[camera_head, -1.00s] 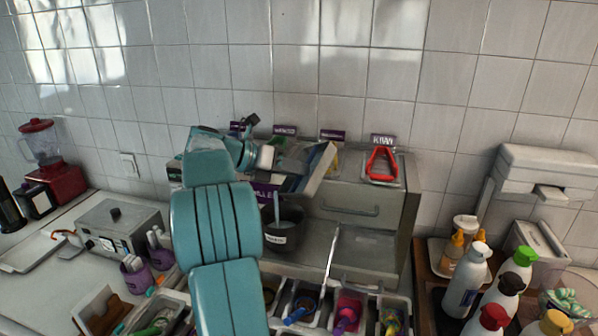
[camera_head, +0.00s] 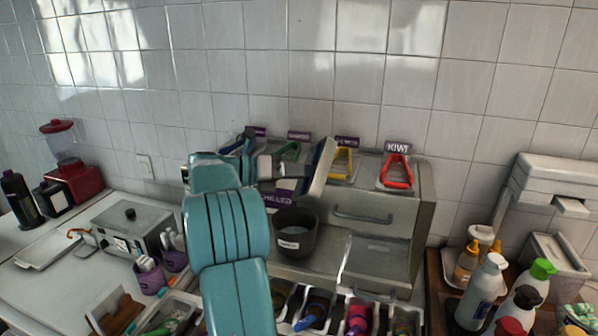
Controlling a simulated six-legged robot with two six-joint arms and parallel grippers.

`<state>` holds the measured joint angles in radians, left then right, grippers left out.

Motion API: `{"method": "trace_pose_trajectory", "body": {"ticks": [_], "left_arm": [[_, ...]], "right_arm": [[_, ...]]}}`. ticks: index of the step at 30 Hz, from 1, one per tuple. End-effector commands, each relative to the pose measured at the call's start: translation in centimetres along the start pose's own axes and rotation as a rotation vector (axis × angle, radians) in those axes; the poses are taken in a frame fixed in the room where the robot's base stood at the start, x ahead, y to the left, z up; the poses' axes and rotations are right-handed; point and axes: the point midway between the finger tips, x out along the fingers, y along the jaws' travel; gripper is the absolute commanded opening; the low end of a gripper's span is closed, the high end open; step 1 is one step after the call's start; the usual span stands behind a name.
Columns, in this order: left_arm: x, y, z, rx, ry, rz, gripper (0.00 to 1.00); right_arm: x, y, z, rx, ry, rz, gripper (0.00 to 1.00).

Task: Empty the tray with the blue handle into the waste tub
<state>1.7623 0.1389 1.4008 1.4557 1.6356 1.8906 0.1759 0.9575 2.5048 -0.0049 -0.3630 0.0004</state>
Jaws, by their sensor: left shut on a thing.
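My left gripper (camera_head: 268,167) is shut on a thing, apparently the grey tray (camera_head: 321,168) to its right. The gripper's arm partly covers the grip, and I cannot clearly make out the blue handle. The tray is steeply tilted, nearly on edge, above the counter unit; its inside is hard to see. The waste tub (camera_head: 295,242), dark and round with a white label, stands upright below the tray and slightly left of it. The tub's inside shows only partly, and I cannot tell what lies in it. My right gripper is not in view.
Trays with a green handle (camera_head: 289,151), a yellow handle (camera_head: 342,162) and a red handle (camera_head: 396,172) sit on the steel chiller (camera_head: 368,214). Topping bins (camera_head: 357,315) are in front. Bottles (camera_head: 484,290) stand at right, a steel box (camera_head: 127,228) at left.

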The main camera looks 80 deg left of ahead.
Motion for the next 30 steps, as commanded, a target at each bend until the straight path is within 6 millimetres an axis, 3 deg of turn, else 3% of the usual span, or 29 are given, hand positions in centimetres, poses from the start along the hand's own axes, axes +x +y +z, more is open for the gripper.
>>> {"method": "trace_pose_trajectory", "body": {"ticks": [30], "left_arm": [[3.6,0.1,-1.6,0.133,0.379,0.309,0.00]], "right_arm": [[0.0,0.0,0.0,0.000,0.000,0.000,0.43]]}}
